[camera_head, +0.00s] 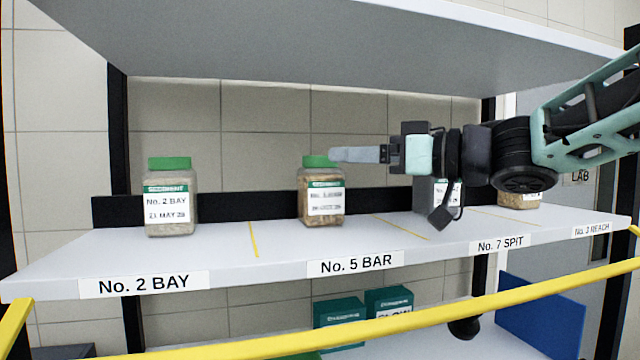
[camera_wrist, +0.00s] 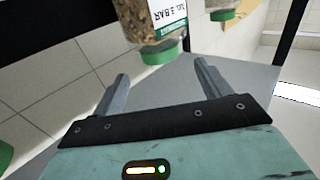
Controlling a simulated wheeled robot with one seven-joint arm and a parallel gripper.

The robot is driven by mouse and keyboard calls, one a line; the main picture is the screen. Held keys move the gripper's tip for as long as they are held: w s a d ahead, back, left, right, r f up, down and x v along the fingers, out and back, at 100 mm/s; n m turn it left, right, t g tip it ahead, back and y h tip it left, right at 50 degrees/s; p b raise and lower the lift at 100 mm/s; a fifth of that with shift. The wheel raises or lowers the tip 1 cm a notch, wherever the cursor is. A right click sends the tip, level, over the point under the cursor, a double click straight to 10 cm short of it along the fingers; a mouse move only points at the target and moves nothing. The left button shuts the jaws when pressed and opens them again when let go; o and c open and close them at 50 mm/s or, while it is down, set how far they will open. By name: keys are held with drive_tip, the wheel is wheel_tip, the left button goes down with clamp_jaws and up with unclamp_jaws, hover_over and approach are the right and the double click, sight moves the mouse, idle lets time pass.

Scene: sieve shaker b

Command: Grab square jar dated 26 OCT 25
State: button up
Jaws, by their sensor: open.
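A clear square jar with a green lid and brown contents, the No. 5 BAR jar (camera_head: 322,205), stands upright on the shelf. Its date line is too blurred to read. It also shows upside down at the top of the wrist view (camera_wrist: 138,22). My gripper (camera_head: 338,155) is at lid height, just right of this lid. In the wrist view my gripper (camera_wrist: 163,68) is open and empty, its fingers spread, with the lid beyond the tips. The No. 2 BAY jar (camera_head: 170,213) stands at the left; its date seems to read 21 MAY.
A jar partly behind my gripper (camera_head: 425,195) and another jar (camera_head: 520,199) stand farther right on the white shelf (camera_head: 215,258). An upper shelf (camera_head: 300,45) hangs above. A yellow rail (camera_head: 420,314) crosses in front. Teal boxes (camera_head: 340,312) sit below.

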sight(321, 184)
drive_tip(key=p+x, duration=0.2)
drive_tip(key=x, duration=0.2)
drive_tip(key=shift+a+f+p, duration=0.1)
drive_tip(key=shift+a+p, duration=0.05)
drive_tip(key=shift+p, duration=0.25)
drive_tip(key=shift+w+a+f, duration=0.15)
drive_tip(key=shift+w+a, duration=0.15)
drive_tip(key=shift+a, duration=0.2)
clamp_jaws()
